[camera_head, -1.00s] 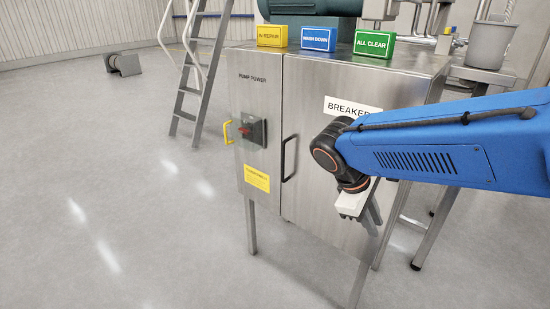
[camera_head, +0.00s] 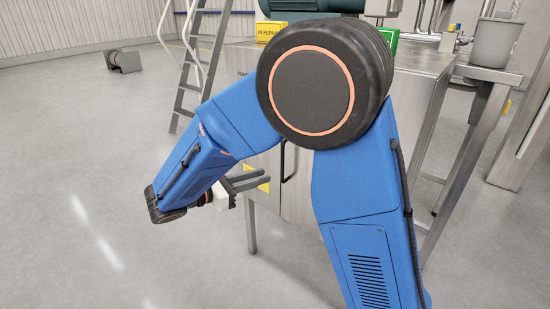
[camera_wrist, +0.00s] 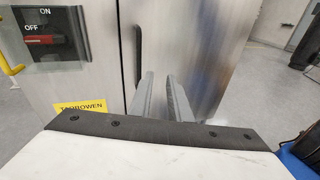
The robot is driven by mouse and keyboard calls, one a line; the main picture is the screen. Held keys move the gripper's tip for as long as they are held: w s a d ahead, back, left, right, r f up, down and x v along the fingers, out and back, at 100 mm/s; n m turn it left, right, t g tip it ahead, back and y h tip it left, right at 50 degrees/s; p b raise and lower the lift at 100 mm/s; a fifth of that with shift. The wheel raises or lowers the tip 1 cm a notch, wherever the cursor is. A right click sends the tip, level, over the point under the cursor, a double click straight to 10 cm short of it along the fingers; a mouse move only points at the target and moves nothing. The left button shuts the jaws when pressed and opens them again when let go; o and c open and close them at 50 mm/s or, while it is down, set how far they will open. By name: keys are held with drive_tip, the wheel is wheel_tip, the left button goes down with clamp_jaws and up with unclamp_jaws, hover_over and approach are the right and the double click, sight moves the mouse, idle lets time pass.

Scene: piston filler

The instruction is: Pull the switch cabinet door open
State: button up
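The steel switch cabinet's right door (camera_head: 296,205) carries a dark bar handle (camera_head: 284,160). The door looks shut, and my arm hides much of it. In the wrist view the handle (camera_wrist: 138,55) stands upright just right of the seam between door and left panel (camera_wrist: 98,60). My gripper (camera_head: 268,177) is in front of the cabinet, left of and below the handle in the head view. Its two fingers (camera_wrist: 160,76) are parallel with a narrow gap, open and empty. They point at the door beside the handle's lower end, and no contact shows.
The left panel has a red switch lever (camera_wrist: 40,40) beside OFF and a yellow handle (camera_wrist: 12,68) at the left edge. A yellow sign block (camera_head: 268,31) stands on top. A ladder (camera_head: 190,70) stands behind left. The floor at left (camera_head: 70,170) is clear.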

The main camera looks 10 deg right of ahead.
drive_tip(key=w+a+n+t, duration=0.2)
drive_tip(key=a, duration=0.4)
drive_tip(key=shift+h, duration=0.3)
drive_tip(key=x, duration=1.7)
drive_tip(key=shift+s+d+f, duration=0.1)
drive_tip(key=shift+s+d, duration=0.05)
drive_tip(key=shift+d, duration=0.15)
drive_tip(key=shift+c, duration=0.7)
clamp_jaws()
